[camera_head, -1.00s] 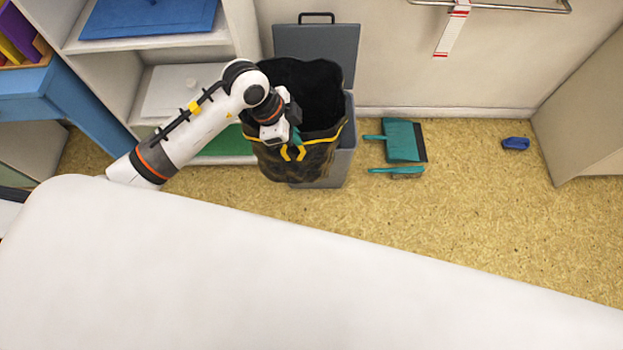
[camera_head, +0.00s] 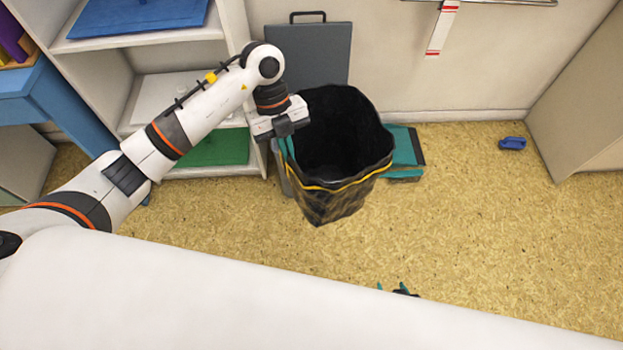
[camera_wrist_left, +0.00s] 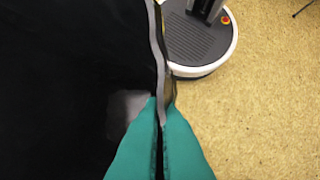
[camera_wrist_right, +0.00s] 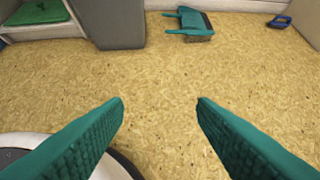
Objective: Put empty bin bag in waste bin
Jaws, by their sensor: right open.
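The black bin bag (camera_head: 335,205) with a yellow band hangs open in front of and partly over the grey waste bin (camera_head: 282,172). The bin's lid (camera_head: 315,52) stands open against the wall. The bag hides most of the bin; I cannot tell whether any of the bag is inside it. My left gripper (camera_head: 288,150) is shut on the bag's left rim. In the left wrist view, its teal fingers (camera_wrist_left: 160,108) pinch the bag's edge (camera_wrist_left: 158,60). My right gripper (camera_head: 393,288) is low near my body, open and empty (camera_wrist_right: 160,100). The bin (camera_wrist_right: 115,22) also shows in the right wrist view.
A teal dustpan (camera_head: 404,148) lies right of the bag, partly hidden. A small blue object (camera_head: 512,143) lies farther right. A white shelf unit (camera_head: 232,35) stands left of the bin. A cabinet (camera_head: 585,110) stands at the right. The middle floor is clear.

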